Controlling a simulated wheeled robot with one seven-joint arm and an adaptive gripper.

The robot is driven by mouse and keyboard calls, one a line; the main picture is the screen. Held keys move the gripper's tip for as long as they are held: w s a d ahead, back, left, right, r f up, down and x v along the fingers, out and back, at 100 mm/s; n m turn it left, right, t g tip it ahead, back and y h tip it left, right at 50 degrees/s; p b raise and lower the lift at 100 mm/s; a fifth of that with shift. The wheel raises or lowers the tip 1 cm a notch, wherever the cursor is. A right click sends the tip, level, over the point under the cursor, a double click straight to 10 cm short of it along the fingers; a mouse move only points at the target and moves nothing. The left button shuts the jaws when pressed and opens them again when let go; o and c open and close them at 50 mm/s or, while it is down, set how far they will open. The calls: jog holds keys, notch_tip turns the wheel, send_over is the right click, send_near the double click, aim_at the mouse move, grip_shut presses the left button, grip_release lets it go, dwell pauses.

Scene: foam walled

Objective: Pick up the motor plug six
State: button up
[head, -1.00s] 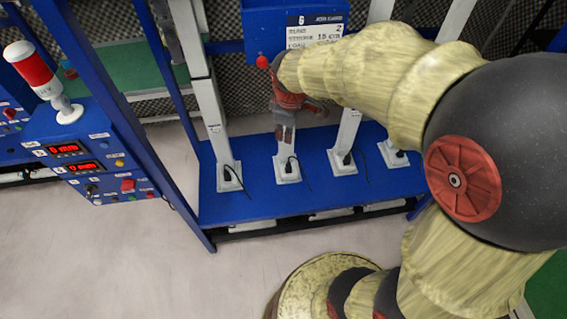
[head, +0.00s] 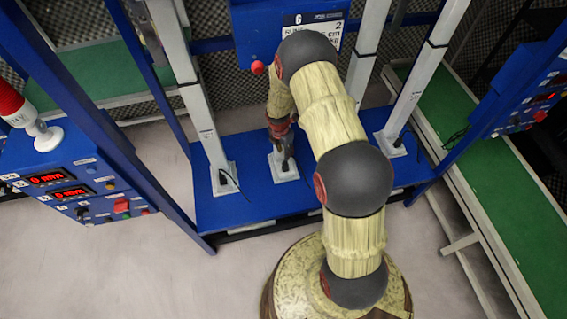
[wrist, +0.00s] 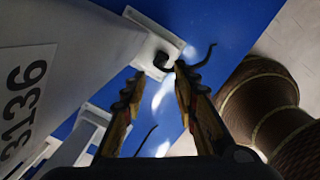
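A small black plug (wrist: 162,60) with a short curled black cable sits in the white foot (wrist: 160,36) of a grey post, just ahead of my fingertips in the wrist view. My gripper (wrist: 158,76) is open and empty, with its two fingers apart on either side of the plug's line. I cannot tell whether the tips touch the plug. In the head view my gripper (head: 281,140) points down over the white foot (head: 284,171) of the second post from the left. My gripper and arm hide much of that post and plug there.
A blue base plate (head: 255,202) carries several grey posts, including a left one (head: 203,125) and a right one (head: 412,98). A control box (head: 80,180) stands left.

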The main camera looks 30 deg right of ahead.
aim_at(285, 163)
jog(key=f+b, duration=0.1)
jog(key=f, duration=0.3)
jog(key=f+b, duration=0.1)
jog(key=f, duration=0.2)
jog(key=shift+w+d+b, duration=0.1)
jog(key=shift+d+b, duration=0.25)
jog(key=shift+c, duration=0.4)
grip_shut()
